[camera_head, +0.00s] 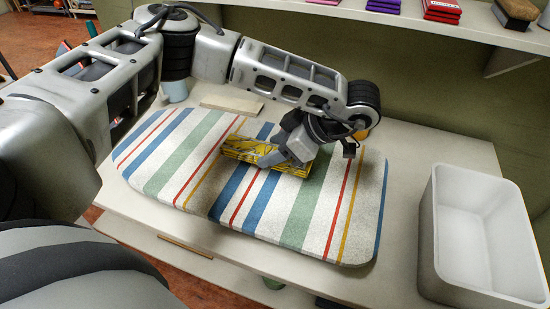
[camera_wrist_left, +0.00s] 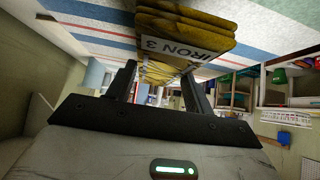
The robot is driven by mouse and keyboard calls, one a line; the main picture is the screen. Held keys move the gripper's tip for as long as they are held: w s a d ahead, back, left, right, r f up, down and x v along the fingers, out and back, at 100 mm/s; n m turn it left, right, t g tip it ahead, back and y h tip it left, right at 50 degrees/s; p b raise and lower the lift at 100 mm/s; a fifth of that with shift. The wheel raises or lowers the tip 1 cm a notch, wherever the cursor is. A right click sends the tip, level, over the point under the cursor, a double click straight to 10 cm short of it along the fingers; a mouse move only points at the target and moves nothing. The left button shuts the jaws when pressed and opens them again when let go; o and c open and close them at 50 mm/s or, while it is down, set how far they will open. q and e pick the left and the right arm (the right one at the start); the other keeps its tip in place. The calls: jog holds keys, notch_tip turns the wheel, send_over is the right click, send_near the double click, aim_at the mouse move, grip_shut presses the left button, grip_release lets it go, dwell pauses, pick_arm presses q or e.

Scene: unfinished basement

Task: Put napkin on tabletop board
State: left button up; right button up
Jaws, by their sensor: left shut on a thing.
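The napkin (camera_head: 243,147) is a yellow, dark-patterned folded cloth over the middle of the striped tabletop board (camera_head: 310,215). It lies on or just above the board; I cannot tell which. My left gripper (camera_head: 272,158) reaches down from the right side of the napkin and is shut on it. In the left wrist view the folded layers of the napkin (camera_wrist_left: 185,38) extend up from between the fingers of my left gripper (camera_wrist_left: 162,85), with a white label reading "IRON 3". The board's stripes show behind it. My right gripper is not in view.
A white open bin (camera_head: 428,240) stands on the table right of the board. A flat beige block (camera_head: 232,104) and a light-blue cup (camera_head: 174,91) are behind the board. A shelf (camera_head: 420,22) with folded cloths and a brush runs above. The board's right part is clear.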

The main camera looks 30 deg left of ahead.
pick_arm(q)
jog(key=shift+f, duration=1.45)
jog(key=o, duration=1)
jog(key=shift+c, duration=0.2)
jog(key=shift+d+r, duration=0.2)
jog(key=shift+r, duration=0.05)
jog(key=v, duration=1.1)
